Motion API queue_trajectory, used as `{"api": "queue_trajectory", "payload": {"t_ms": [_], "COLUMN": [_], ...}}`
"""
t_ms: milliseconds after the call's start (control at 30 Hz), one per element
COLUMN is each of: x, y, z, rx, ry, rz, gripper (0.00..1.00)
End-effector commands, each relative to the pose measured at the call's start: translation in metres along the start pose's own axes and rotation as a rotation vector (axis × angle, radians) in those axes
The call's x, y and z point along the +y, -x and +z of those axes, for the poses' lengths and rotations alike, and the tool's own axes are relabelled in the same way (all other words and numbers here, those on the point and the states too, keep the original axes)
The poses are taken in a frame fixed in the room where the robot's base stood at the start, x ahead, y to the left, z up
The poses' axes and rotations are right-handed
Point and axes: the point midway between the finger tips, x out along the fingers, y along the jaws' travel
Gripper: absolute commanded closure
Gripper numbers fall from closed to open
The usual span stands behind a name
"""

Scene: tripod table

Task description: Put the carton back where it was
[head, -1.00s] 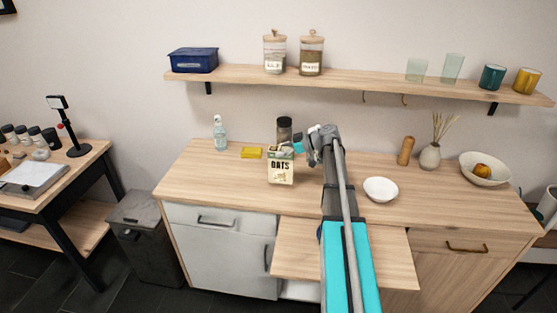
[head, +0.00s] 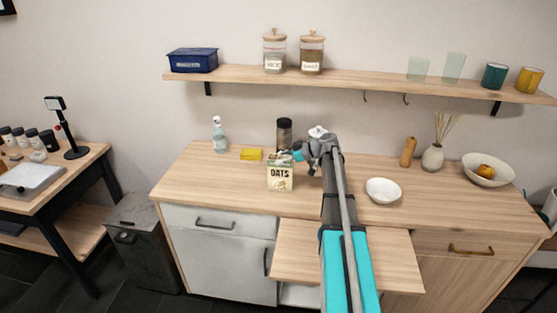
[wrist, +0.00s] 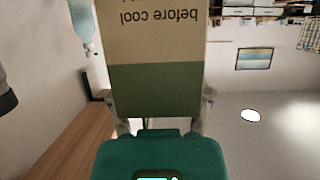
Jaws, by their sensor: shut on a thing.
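The oats carton (head: 280,179), cream with a green band and the word OATS, is upright over the left-middle part of the wooden counter (head: 222,187). My gripper (head: 299,152) reaches it from the right side and is shut on its upper part. In the wrist view the carton (wrist: 152,45) fills the middle, its print upside down, between the two fingers of my gripper (wrist: 160,112). Whether the carton's base touches the counter cannot be told.
A dark jar (head: 284,130) stands close behind the carton. A white bowl (head: 383,190) is to the right. A pulled-out board (head: 295,262) sits below the counter's front. The left counter is clear.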

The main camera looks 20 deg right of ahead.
Motion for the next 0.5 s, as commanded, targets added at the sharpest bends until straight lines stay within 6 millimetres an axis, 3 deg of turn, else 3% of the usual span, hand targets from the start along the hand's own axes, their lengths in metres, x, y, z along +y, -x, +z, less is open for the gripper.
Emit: {"api": "queue_trajectory", "payload": {"t_ms": [33,200,500], "x": [0.0,0.0,0.0001], "y": [-0.0003,-0.0001,0.0], "z": [0.0006,0.0003,0.0003], "rx": [0.0,0.0,0.0], "ry": [0.0,0.0,0.0], "rz": [0.0,0.0,0.0], "gripper": [0.31,0.02,0.02]}}
